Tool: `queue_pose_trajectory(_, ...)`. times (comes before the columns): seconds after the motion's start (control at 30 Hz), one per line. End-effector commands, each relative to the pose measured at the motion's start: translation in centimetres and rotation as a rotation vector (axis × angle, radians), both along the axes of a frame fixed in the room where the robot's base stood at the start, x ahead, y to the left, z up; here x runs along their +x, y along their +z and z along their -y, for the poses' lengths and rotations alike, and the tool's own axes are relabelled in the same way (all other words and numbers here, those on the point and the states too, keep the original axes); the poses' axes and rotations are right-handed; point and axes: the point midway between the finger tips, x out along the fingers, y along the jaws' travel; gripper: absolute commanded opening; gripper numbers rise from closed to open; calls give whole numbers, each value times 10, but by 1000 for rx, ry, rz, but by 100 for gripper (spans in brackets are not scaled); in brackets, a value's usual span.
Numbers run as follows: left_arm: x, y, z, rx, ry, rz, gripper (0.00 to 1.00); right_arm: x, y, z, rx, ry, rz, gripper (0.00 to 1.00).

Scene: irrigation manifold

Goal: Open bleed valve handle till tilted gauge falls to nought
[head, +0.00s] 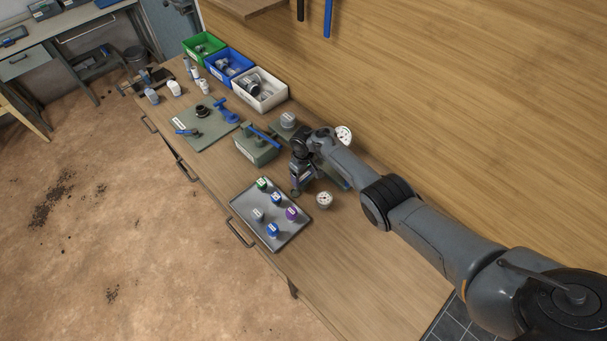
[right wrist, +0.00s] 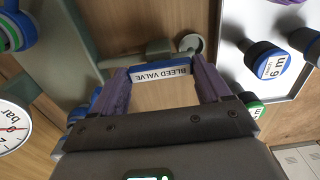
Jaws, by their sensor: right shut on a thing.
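The bleed valve handle (right wrist: 160,71) shows in the right wrist view as a blue bar with a white "BLEED VALVE" label. My right gripper (right wrist: 162,78) is shut on it, with a purple finger at each end of the label. In the head view my right gripper (head: 297,188) hangs just behind the tray and hides the handle. One white gauge (head: 343,135) stands tilted behind my right arm, and another white gauge (head: 324,200) is in front of it. A gauge marked "bar" (right wrist: 12,125) is cut off at the wrist view's left edge; its reading is unclear. My left gripper is out of view.
A grey tray (head: 245,209) with several coloured caps lies at the bench front. A green-grey block with a blue lever (head: 256,150) stands left of my gripper. Green, blue and white bins (head: 262,104) line the wall. The bench's right end is clear.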

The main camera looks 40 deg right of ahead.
Motion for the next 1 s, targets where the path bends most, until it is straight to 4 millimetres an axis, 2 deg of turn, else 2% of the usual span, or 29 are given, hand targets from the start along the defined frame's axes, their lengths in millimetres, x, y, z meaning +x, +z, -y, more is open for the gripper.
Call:
queue_pose_trajectory(0.27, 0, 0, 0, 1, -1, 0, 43, 0, 1, 0, 0, 5, 0, 46)
queue_pose_trajectory(0.3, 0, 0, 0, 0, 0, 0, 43, 0, 1, 0, 0, 5, 0, 83)
queue_pose_trajectory(0.4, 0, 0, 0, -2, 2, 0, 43, 0, 0, 0, 0, 4, 0, 98)
queue_pose_trajectory(0.43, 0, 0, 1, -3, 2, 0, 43, 0, 0, 0, 0, 4, 0, 100)
queue_pose_trajectory(0.77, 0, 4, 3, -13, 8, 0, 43, 0, 6, 0, 1, 3, 1, 100)
queue_pose_trajectory(1.0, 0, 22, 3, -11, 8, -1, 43, 1, 40, 0, 0, 2, 3, 100)
